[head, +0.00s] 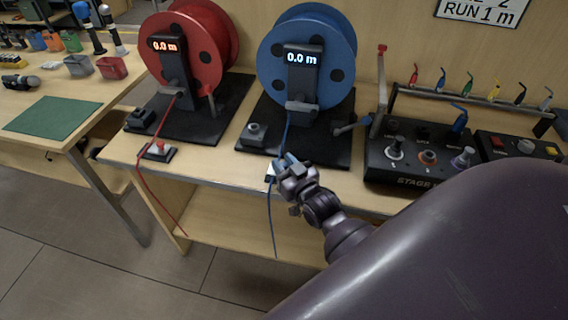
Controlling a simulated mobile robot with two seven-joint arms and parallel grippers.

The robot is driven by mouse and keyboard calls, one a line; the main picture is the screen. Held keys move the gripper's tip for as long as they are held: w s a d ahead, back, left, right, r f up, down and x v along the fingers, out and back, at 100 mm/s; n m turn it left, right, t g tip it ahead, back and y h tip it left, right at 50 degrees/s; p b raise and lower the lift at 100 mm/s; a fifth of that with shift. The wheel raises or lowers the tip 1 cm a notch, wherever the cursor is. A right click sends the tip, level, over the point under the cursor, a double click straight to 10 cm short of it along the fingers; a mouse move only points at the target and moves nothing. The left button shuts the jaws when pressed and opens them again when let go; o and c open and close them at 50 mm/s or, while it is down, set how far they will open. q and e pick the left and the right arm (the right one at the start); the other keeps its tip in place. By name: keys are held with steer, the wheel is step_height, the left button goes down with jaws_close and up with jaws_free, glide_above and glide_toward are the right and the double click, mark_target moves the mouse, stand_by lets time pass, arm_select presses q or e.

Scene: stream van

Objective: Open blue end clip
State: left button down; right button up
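The blue end clip (270,172) is at the front edge of the bench below the blue reel (310,50). Only a small pale part of it shows, as my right gripper covers the rest. The blue cable (273,215) runs down from the reel, passes the clip and hangs over the bench edge. My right gripper (286,163) is right at the clip, with its fingertips over or against it. I cannot tell whether it touches the clip or how far its fingers are apart. I cannot tell whether the clip is open. My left gripper is out of view.
The red reel (187,50) stands to the left, with its red cable (148,185) passing the red end clip (158,150). A black control box (410,155) with knobs stands right of the blue reel. A side table with a green mat (52,117) is far left.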

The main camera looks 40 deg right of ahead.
jaws_close()
